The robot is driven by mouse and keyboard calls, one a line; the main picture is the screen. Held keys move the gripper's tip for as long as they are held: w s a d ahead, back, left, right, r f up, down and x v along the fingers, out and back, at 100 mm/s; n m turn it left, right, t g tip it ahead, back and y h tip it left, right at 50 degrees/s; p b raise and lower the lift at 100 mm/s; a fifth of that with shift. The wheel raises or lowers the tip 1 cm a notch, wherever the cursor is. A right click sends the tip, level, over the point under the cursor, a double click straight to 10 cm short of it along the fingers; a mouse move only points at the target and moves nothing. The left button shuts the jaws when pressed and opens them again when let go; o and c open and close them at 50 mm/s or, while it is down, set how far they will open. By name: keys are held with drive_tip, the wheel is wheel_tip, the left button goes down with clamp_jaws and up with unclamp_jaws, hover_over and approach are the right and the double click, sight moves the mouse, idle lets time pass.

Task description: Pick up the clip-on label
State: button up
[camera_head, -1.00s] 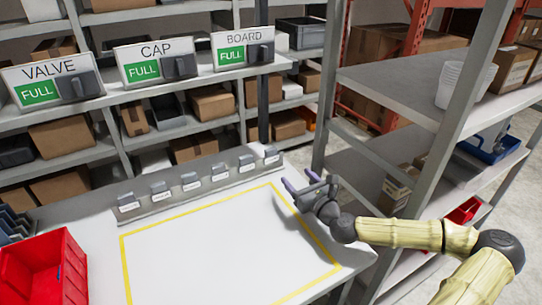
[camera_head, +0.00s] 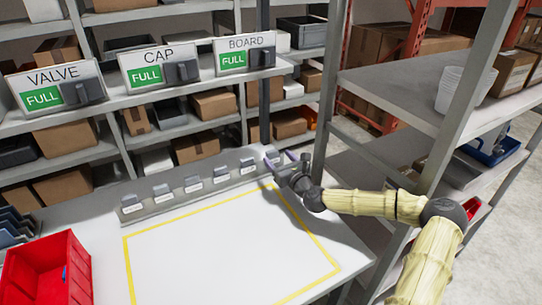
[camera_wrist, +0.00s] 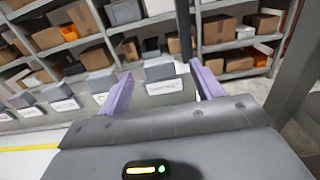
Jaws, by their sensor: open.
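A row of grey clip-on labels with white faces stands on a grey rail (camera_head: 180,205) along the back of the table; the print is too small to read. The rightmost clip-on label (camera_head: 271,155) is at my gripper (camera_head: 279,161). In the wrist view this clip-on label (camera_wrist: 160,71) shows between the two purple fingers of my gripper (camera_wrist: 161,77), with a gap on both sides. My gripper is open and empty. The other clip-on labels, such as the one beside it (camera_head: 247,165), stand to the left.
A yellow outline (camera_head: 128,262) marks a clear white tabletop. A red bin (camera_head: 48,272) stands at the left. Behind are shelves with VALVE (camera_head: 55,85), CAP (camera_head: 158,63) and BOARD (camera_head: 244,52) signs reading FULL. A grey shelf post (camera_head: 335,95) stands close right of my gripper.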

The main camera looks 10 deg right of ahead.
sight(273, 152)
drive_tip(key=shift+s+r, duration=0.1)
drive_tip(key=shift+s, duration=0.05)
drive_tip(key=shift+w+a, duration=0.2)
drive_tip(key=shift+w, duration=0.35)
drive_tip(key=shift+p+x, duration=0.75)
drive_tip(key=shift+x, duration=1.35)
drive_tip(key=shift+c, duration=0.3)
drive_tip(key=c, duration=1)
